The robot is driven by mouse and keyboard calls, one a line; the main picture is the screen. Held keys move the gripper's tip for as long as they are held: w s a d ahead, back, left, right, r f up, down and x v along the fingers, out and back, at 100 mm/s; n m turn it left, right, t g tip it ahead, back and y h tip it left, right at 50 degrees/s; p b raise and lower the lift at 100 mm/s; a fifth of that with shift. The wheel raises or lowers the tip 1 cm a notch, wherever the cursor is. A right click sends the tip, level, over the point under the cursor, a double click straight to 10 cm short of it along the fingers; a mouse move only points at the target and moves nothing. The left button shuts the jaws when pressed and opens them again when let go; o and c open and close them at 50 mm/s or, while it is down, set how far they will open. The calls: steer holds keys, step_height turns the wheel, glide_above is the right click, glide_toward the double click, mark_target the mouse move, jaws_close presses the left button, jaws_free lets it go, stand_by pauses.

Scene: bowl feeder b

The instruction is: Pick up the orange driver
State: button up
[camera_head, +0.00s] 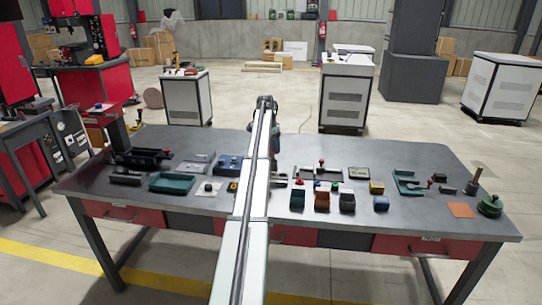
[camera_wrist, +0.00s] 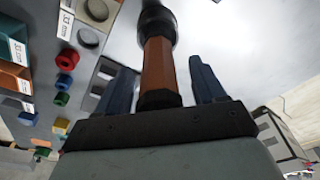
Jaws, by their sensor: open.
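The orange driver (camera_wrist: 157,68) shows in the wrist view, with an orange handle, a black collar above it and a dark lower end. My gripper (camera_wrist: 161,64) has its two blue fingers spread, one on each side of the handle. A gap shows between the handle and each finger. The depth of the handle between the fingers is hard to judge. In the head view my arm runs over the middle of the bench, and I cannot make out the driver or the fingertips there.
The grey bench (camera_head: 330,150) holds several small bins, including a black one (camera_head: 347,201), a teal tray (camera_head: 172,183) at left and a green knob part (camera_head: 490,206) at right.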

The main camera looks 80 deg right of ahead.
steer(key=c, duration=1.2)
steer(key=shift+o, duration=0.2)
steer(key=shift+r, duration=0.1)
steer(key=shift+r, duration=0.25)
steer(key=r, duration=0.9)
steer(key=shift+w, duration=0.35)
steer(key=w+a, duration=0.2)
steer(key=w, duration=0.9)
steer(key=w+a, duration=0.2)
steer(key=w, duration=0.9)
steer(key=shift+a+r, duration=0.4)
